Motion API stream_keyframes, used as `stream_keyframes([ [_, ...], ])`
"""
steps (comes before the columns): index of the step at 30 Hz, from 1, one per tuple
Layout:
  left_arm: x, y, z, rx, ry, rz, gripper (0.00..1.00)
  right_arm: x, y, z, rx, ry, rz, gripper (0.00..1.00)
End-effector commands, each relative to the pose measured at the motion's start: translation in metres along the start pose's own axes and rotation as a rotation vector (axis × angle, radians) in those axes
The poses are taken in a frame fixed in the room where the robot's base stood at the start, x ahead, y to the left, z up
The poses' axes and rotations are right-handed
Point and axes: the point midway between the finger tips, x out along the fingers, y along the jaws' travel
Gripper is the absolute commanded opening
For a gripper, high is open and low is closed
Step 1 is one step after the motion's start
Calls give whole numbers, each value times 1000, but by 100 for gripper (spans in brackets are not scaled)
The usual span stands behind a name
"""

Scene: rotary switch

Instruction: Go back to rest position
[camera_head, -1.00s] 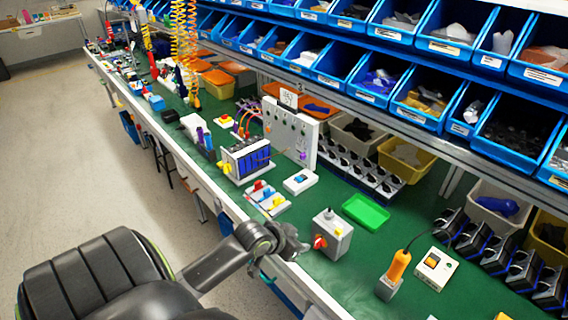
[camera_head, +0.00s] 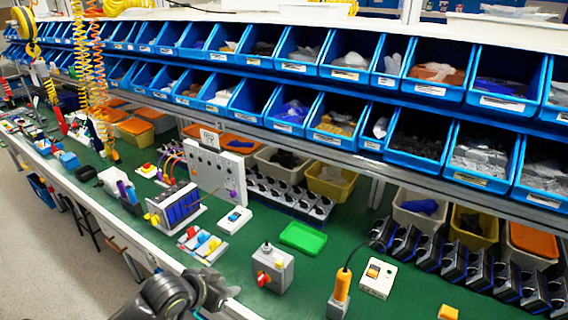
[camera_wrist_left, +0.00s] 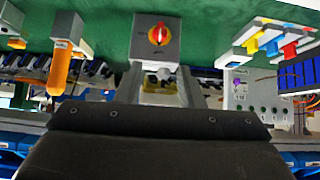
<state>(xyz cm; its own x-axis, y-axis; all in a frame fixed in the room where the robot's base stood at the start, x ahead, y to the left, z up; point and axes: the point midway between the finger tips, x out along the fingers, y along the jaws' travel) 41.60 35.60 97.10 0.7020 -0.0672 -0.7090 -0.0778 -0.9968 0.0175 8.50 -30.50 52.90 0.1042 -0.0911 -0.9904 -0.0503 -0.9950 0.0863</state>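The rotary switch is a small grey box (camera_head: 273,268) on the green bench top, with a red knob (camera_head: 263,279) on its front face. In the left wrist view the red knob (camera_wrist_left: 158,34) shows near the top centre, on a yellow plate. My left gripper (camera_head: 222,290) is at the bench's front edge, left of the box and apart from it. In the left wrist view its two fingers (camera_wrist_left: 159,88) stand apart with nothing held between them. My right gripper is out of view.
A green tray (camera_head: 303,238) lies behind the box. An orange-handled tool (camera_head: 342,285) and a white switch box (camera_head: 378,278) stand to the right. Coloured switches (camera_head: 202,245) stand to the left. Blue bins (camera_head: 350,58) fill the shelves above. Floor is free at left.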

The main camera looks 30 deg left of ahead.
Motion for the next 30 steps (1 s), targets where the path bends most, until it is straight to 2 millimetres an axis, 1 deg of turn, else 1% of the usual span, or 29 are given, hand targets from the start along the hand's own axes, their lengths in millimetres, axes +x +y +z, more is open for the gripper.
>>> stream_keyframes([
  [4,1,0,0,-1,0,-1,35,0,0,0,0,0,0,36],
  [6,5,-3,4,-8,-5,-7,35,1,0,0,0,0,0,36],
  [8,14,-9,13,-22,-15,-20,35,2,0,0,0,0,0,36],
  [11,38,-25,39,-56,-42,-57,35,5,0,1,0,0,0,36],
  [14,68,-44,80,-96,-85,-106,35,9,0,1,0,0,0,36],
  [15,79,-50,99,-108,-104,-126,35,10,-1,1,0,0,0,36],
  [17,95,-58,128,-124,-136,-153,35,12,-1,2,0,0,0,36],
  [18,104,-62,149,-134,-157,-169,35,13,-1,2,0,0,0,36],
  [20,116,-66,181,-143,-191,-191,35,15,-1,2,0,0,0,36],
  [21,124,-67,204,-148,-216,-205,35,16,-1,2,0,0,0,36],
  [23,133,-67,239,-153,-256,-221,35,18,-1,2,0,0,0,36],
  [24,138,-65,262,-154,-282,-229,35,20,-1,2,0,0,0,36],
  [26,144,-60,298,-155,-324,-239,35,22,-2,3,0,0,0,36],
  [27,146,-55,322,-153,-353,-243,35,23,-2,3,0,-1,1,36],
  [29,149,-46,358,-148,-396,-246,35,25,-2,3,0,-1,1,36],
  [30,149,-38,382,-144,-426,-245,35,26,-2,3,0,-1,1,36],
])
